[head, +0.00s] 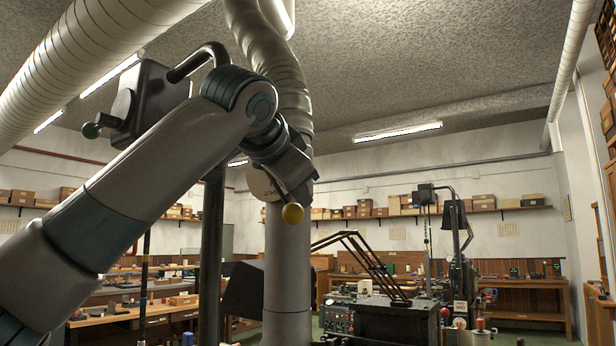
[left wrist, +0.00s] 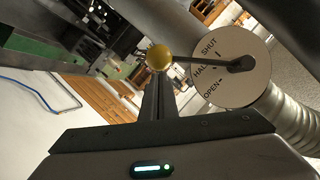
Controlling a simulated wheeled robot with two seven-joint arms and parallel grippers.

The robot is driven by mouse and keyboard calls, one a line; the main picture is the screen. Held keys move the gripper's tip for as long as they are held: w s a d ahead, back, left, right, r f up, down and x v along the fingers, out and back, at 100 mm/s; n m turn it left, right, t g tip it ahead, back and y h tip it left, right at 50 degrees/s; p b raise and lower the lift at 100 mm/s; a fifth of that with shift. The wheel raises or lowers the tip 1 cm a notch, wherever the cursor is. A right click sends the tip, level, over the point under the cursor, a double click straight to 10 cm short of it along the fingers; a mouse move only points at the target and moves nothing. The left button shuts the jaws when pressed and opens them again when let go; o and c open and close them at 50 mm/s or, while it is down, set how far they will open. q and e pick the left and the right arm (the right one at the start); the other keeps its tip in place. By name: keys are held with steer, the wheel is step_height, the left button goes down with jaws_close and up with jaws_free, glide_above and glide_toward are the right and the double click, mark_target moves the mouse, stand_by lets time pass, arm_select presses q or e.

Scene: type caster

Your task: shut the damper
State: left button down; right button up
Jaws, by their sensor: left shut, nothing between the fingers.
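The damper is on a vertical grey duct (head: 287,270). Its round plate (head: 262,182), also in the left wrist view (left wrist: 262,85), is marked SHUT, HALF and OPEN. A thin dark lever (left wrist: 200,60) runs from the plate's hub to a yellow ball knob (head: 292,213), also in the left wrist view (left wrist: 159,57). The lever lies between the SHUT and HALF marks. My left gripper (head: 297,198) is shut and empty, its fingertips (left wrist: 158,88) right at the knob; I cannot tell whether they touch. My right gripper is not in view.
A black machine (head: 385,315) stands at lower right of the duct. Workbenches (head: 140,315) and shelves line the walls.

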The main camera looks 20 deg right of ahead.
arm_select(q)
steer(key=w+a+f+m+t, duration=0.1)
steer(key=w+a+f+m+t+b, duration=0.1)
steer(key=w+f+m, duration=0.1)
steer(key=w+a+f+m+t, duration=0.1)
steer(key=w+a+f+m, duration=0.1)
steer(key=shift+w+y, duration=0.15)
steer(key=shift+y, duration=0.15)
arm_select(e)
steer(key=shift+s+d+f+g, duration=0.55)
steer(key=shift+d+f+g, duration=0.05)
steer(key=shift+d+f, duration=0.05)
arm_select(q)
steer(key=shift+b, duration=0.3)
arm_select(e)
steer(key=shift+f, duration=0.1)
arm_select(q)
steer(key=b+v, duration=0.4)
steer(key=v, duration=1.3)
steer(key=shift+s+f+b, duration=0.25)
steer(key=shift+s+b, duration=0.05)
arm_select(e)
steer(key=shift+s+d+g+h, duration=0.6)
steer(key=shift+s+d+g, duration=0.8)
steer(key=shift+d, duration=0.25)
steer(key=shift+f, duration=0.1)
